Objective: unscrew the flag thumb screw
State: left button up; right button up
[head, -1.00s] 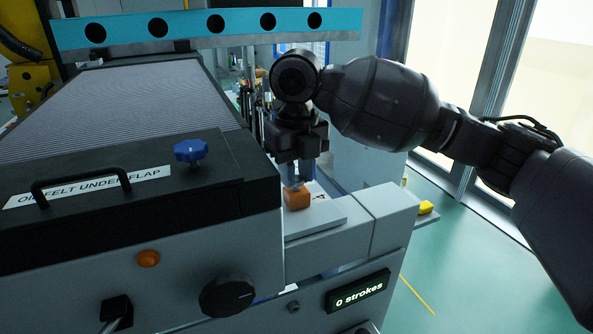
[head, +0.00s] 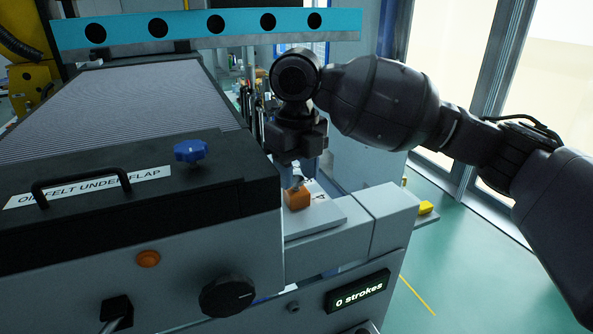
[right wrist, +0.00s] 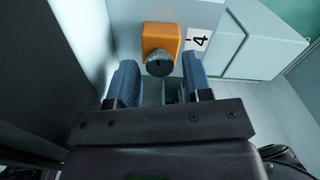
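The flag thumb screw (head: 297,184) shows as a small grey piece at the top of an orange block (head: 297,199) on the light grey ledge. In the right wrist view, its rounded dark grey head (right wrist: 160,64) stands in front of the orange block (right wrist: 161,38). My right gripper (head: 302,172) is just above the screw, pointing down. In the right wrist view, its two blue-grey fingers (right wrist: 162,68) are apart, one on each side of the head, with gaps and no visible contact. My left gripper is not in view.
A dark panel wall (head: 262,205) stands close left of the orange block. A label reading 4 (right wrist: 199,40) lies beside the block. A blue knob (head: 191,151) and black handle (head: 82,185) are on the panel top. The display reads 0 strokes (head: 358,291).

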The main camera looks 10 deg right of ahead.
aim_at(297, 178)
jog(key=shift+o, duration=0.4)
jog(key=shift+f, duration=0.1)
notch_tip(297, 178, up, 11)
jog(key=shift+b, duration=0.4)
jog(key=shift+f, duration=0.1)
